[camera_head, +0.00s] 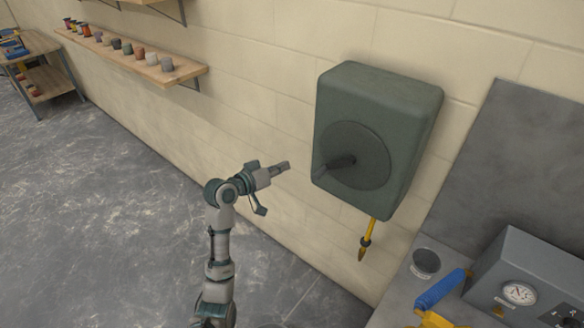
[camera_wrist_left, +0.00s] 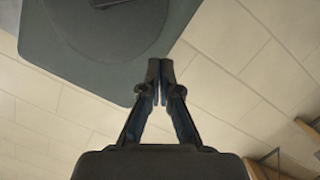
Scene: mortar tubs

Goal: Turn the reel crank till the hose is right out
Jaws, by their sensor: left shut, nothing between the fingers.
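The hose reel (camera_head: 378,110) is a dark green box on the wall, with a round disc (camera_head: 368,165) on its front. A dark crank handle (camera_head: 340,161) sticks out from the disc. A short length of yellow hose (camera_head: 372,230) with a dark-and-brass nozzle (camera_head: 363,248) hangs below the box. My left gripper (camera_head: 284,167) is shut and empty, to the left of the crank and apart from it. My right gripper is out of view.
A grey bench at lower right holds a cup (camera_head: 425,263), a blue-and-yellow tool (camera_head: 441,288) and a grey box with a gauge (camera_head: 520,292). A wooden shelf (camera_head: 190,73) with several small pots is on the wall at upper left. The floor below is clear.

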